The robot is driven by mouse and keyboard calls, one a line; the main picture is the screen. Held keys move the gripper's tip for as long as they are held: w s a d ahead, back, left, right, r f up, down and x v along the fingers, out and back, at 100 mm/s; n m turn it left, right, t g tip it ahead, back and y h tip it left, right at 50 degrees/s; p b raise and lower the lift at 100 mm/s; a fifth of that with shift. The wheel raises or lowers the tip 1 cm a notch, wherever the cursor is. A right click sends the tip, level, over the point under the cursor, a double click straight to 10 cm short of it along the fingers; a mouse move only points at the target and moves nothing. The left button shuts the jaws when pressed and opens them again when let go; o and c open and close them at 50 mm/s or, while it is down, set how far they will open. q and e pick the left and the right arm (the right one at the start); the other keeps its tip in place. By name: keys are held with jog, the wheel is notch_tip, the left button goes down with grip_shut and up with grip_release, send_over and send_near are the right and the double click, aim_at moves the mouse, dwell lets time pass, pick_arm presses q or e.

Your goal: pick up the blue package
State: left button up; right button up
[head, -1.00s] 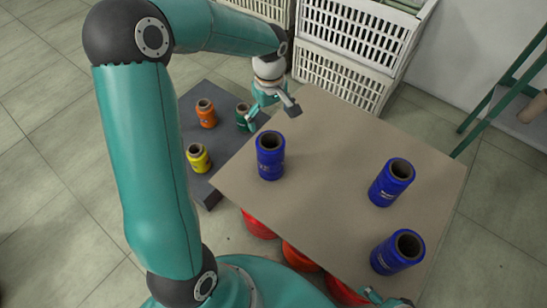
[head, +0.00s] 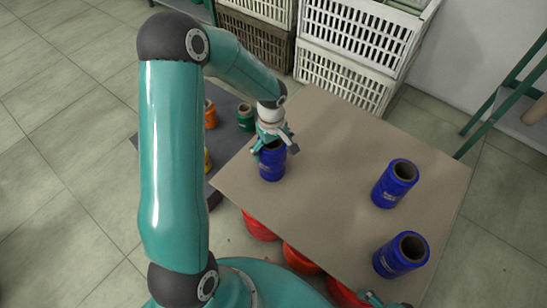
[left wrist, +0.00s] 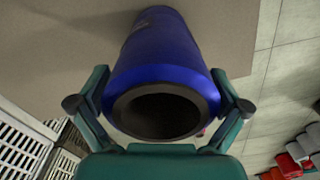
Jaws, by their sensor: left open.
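A blue package (head: 272,172), a spool with a hollow dark core, stands upright near the left corner of the brown tabletop (head: 340,200). My left gripper (head: 273,152) is over its top end, partly hiding it. In the left wrist view, the same blue package (left wrist: 165,65) lies between the two open fingers of my left gripper (left wrist: 158,82), its rim facing the camera. Two more blue packages stand on the right of the table, one farther back (head: 394,184) and one nearer (head: 400,255). A small teal part at the bottom edge may be my right gripper (head: 374,299).
A dark low platform (head: 228,150) left of the table holds a green spool (head: 245,118) and an orange one (head: 210,115); a yellow one is mostly hidden by my arm. White crates (head: 345,75) stand behind. Red round things (head: 258,225) sit below the table's front edge. The table's middle is clear.

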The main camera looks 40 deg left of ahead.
pick_arm(q)
jog(key=shift+c, duration=0.3)
jog(key=c, duration=1.1)
jog(key=shift+o, duration=0.2)
